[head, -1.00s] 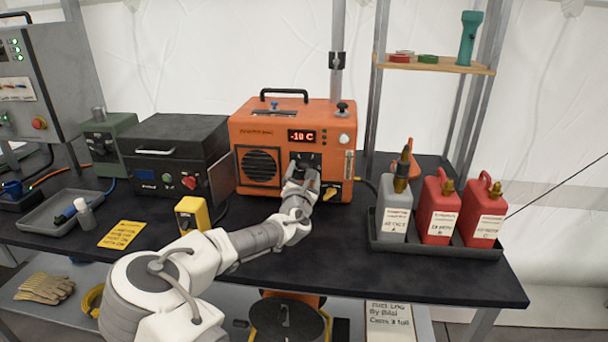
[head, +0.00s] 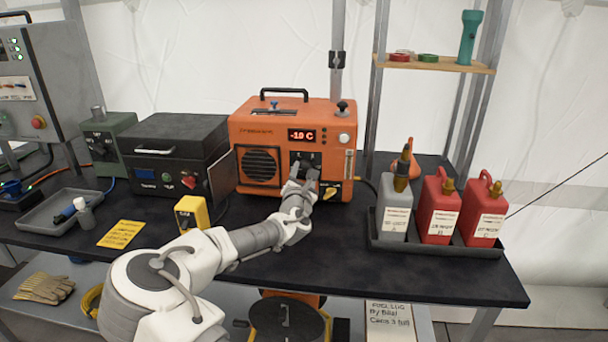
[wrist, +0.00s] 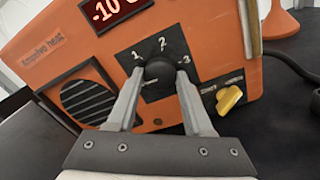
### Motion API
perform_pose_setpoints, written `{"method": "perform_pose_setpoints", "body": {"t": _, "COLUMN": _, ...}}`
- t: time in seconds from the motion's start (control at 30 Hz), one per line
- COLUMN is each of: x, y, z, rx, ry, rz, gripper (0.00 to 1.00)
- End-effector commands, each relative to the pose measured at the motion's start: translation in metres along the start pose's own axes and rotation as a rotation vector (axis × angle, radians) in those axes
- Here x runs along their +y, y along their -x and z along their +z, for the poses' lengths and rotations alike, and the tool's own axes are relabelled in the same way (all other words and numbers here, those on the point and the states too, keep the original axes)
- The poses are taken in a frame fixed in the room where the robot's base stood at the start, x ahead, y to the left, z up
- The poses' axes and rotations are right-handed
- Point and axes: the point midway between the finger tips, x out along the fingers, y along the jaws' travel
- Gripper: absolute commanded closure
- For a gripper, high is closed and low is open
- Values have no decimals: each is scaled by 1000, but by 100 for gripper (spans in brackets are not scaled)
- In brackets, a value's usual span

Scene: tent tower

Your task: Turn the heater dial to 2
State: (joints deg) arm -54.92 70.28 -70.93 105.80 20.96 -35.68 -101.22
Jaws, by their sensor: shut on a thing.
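The orange heater (head: 255,127) stands on the black table, its display reading -10 C. Its black dial (wrist: 160,78) sits on a dark plate marked 1, 2 and 3 in the wrist view. My gripper (head: 302,171) reaches the heater's front from below. In the wrist view my gripper (wrist: 158,88) has one finger on each side of the dial and is shut on it. The wrist view is tilted against the heater. The dial's pointer is not clear, so I cannot tell which number it is at. In the head view my gripper mostly covers the dial.
A yellow knob (wrist: 229,98) sits on the heater right of the dial. A black box (head: 178,145) with a red knob stands left of the heater. A tray (head: 436,243) of fuel cans is at the right. A yellow device (head: 191,213) stands near my arm.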

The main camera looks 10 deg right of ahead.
Motion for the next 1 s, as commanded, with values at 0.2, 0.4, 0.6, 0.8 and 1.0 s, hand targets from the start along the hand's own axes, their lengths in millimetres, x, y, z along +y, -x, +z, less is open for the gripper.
{"method": "perform_pose_setpoints", "body": {"t": 0.2, "x": -1, "y": 0, "z": -3, "rx": -4, "ry": -148, "rz": 2, "gripper": 100}}
{"method": "perform_pose_setpoints", "body": {"t": 0.4, "x": -2, "y": 0, "z": -3, "rx": -9, "ry": -333, "rz": 5, "gripper": 100}}
{"method": "perform_pose_setpoints", "body": {"t": 0.6, "x": -2, "y": 0, "z": -3, "rx": -13, "ry": -525, "rz": 7, "gripper": 100}}
{"method": "perform_pose_setpoints", "body": {"t": 0.8, "x": -2, "y": 0, "z": -3, "rx": -19, "ry": -716, "rz": 9, "gripper": 100}}
{"method": "perform_pose_setpoints", "body": {"t": 1.0, "x": -1, "y": 0, "z": -3, "rx": -23, "ry": -905, "rz": 12, "gripper": 100}}
